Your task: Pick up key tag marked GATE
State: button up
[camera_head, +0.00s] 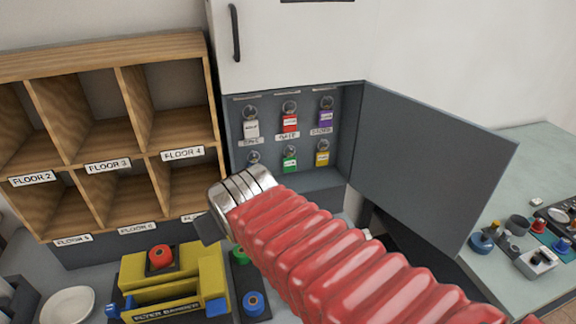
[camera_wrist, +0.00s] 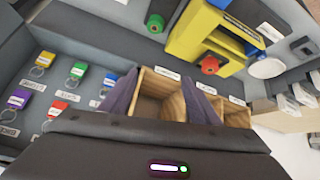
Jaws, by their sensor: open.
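The red key tag (camera_head: 290,124) hangs from a ring in the top row of the open grey key cabinet, middle column. The label below it (camera_head: 288,136) appears to read GATE. In the wrist view a red tag (camera_wrist: 58,108) shows at the left, outside my fingers. My gripper (camera_wrist: 167,85) is open, with two dark fingers apart and nothing visible between them. In the head view my red-sleeved arm reaches to below the cabinet, and the dark gripper (camera_head: 209,229) is mostly hidden behind the wrist, apart from the tags.
Neighbouring tags are white (camera_head: 252,128), purple (camera_head: 326,118), green (camera_head: 290,158) and yellow (camera_head: 322,158). The cabinet door (camera_head: 435,160) stands open to the right. Wooden pigeonholes (camera_head: 108,165) are at left. A yellow device (camera_head: 175,285) stands below.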

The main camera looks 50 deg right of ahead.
jog(key=w+d+f+m+t+h, duration=0.1)
jog(key=d+t+h, duration=0.1)
jog(key=d, duration=1.1)
jog(key=w+d+f+m+t+h, duration=0.1)
jog(key=w+d+f+m+t, duration=0.1)
jog(key=d, duration=1.1)
jog(key=shift+w+d+t+h, duration=0.2)
jog(key=shift+t+h, duration=0.1)
jog(key=shift+h, duration=0.1)
send_near(289, 159)
jog(key=shift+w+f, duration=0.65)
jog(key=shift+w, duration=0.35)
jog(key=shift+w+d, duration=0.25)
jog(key=shift+d, duration=0.4)
jog(key=shift+f, duration=0.1)
jog(key=shift+x, duration=2.6)
jog(key=shift+d, duration=0.1)
jog(key=shift+c, duration=0.4)
